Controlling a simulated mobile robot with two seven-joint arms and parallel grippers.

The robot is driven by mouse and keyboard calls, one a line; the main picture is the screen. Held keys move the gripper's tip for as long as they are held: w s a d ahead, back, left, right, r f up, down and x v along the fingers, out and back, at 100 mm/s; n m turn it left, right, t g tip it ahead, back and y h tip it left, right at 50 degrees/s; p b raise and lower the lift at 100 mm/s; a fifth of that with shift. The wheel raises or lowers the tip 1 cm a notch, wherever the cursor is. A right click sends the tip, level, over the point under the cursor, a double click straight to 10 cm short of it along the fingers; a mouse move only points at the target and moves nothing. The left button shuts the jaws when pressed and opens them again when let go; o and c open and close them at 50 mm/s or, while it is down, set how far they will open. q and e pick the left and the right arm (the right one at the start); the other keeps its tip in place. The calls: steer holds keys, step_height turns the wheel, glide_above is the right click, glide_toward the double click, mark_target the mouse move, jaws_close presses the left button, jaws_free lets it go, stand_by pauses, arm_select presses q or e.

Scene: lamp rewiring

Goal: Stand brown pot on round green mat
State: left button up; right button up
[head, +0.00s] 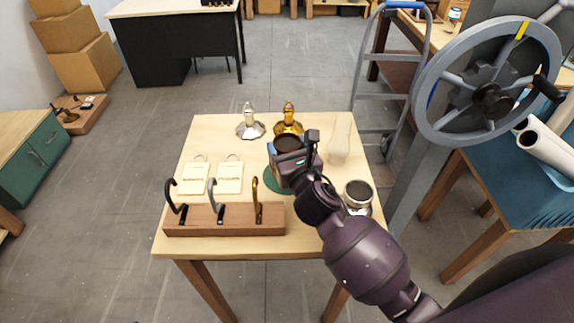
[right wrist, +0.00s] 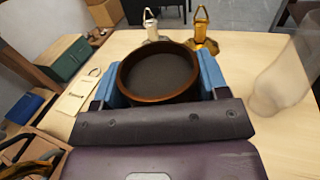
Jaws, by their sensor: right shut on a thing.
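The brown pot (head: 287,143) is upright, with its dark round opening facing up. My right gripper (head: 289,160) is shut on it, and the right wrist view shows the pot (right wrist: 160,75) between two blue fingers. The round green mat (head: 272,182) lies on the table, and its left and near edge shows beneath the gripper. The gripper and arm hide the rest of the mat and the pot's base. I cannot tell whether the pot touches the mat. My left gripper is out of view.
On the wooden table (head: 225,131), a silver piece (head: 250,124) and a gold piece (head: 289,120) stand behind the pot. A clear glass shape (head: 340,140) and a round jar (head: 357,194) stand to the right. A hook rack (head: 225,221) and two cards (head: 229,178) are left.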

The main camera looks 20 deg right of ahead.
step_height(320, 180, down, 4)
steer(key=shift+f+b, duration=0.25)
steer(key=shift+b, duration=0.45)
steer(key=shift+f, duration=0.25)
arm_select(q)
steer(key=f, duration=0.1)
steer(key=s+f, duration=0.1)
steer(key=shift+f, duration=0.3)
arm_select(e)
steer(key=shift+f, duration=0.1)
steer(key=o, duration=1.2)
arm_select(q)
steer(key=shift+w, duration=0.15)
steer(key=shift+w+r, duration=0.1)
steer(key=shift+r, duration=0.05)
